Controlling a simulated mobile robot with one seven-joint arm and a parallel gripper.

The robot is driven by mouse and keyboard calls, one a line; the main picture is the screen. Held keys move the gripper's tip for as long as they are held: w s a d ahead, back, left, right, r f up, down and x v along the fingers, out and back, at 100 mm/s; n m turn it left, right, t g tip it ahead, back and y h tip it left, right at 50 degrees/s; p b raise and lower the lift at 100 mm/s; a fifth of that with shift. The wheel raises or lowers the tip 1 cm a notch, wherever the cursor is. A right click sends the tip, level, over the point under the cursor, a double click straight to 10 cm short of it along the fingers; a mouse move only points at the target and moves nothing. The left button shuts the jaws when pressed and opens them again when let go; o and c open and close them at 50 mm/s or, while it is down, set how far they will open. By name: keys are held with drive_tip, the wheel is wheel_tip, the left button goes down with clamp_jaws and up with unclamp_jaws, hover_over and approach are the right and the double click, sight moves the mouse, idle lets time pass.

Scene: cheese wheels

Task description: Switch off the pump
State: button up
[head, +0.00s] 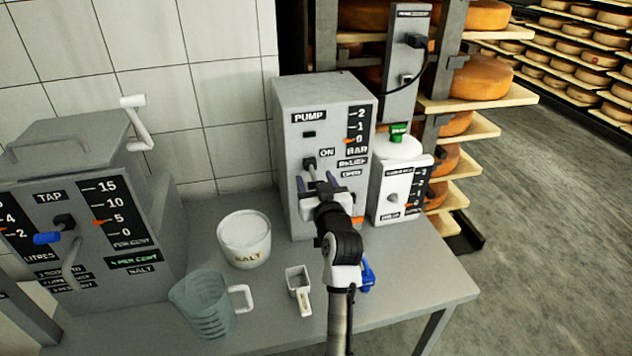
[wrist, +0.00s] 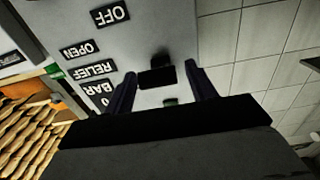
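The pump (head: 291,130) is a grey box on the table, with a PUMP label at its top and an ON label beside its switch. The dark switch (head: 309,163) sits on its front, level with or just below the ON label; it also shows in the wrist view (wrist: 157,75). My gripper (head: 318,184) is in front of the pump face, just below the switch in the head view. In the wrist view my gripper (wrist: 162,88) is open, with the switch between its two fingers. I cannot tell contact. The OFF label (wrist: 110,13) shows in the wrist view; my gripper hides it in the head view.
A white container with a gauge (head: 386,190) stands right of the pump. A salt tub (head: 244,240), a clear jug (head: 205,305) and a small scoop (head: 298,285) stand on the table at left. A grey tap unit (head: 90,230) is further left. Cheese shelves stand behind at right.

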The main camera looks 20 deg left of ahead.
drive_tip(key=c, duration=0.9)
drive_tip(key=f+b, duration=0.1)
drive_tip(key=b, duration=0.2)
drive_tip(key=shift+f+t+y, duration=0.1)
drive_tip(key=shift+t+y, duration=0.2)
drive_tip(key=b, duration=0.3)
drive_tip(key=shift+w+f+t, duration=0.1)
drive_tip(key=shift+t, duration=0.2)
drive_tip(key=shift+a+b, duration=0.1)
drive_tip(key=shift+b, duration=0.35)
drive_tip(key=shift+r+y, duration=0.25)
drive_tip(key=shift+y, duration=0.05)
drive_tip(key=o, duration=1)
drive_tip(key=shift+c, duration=0.2)
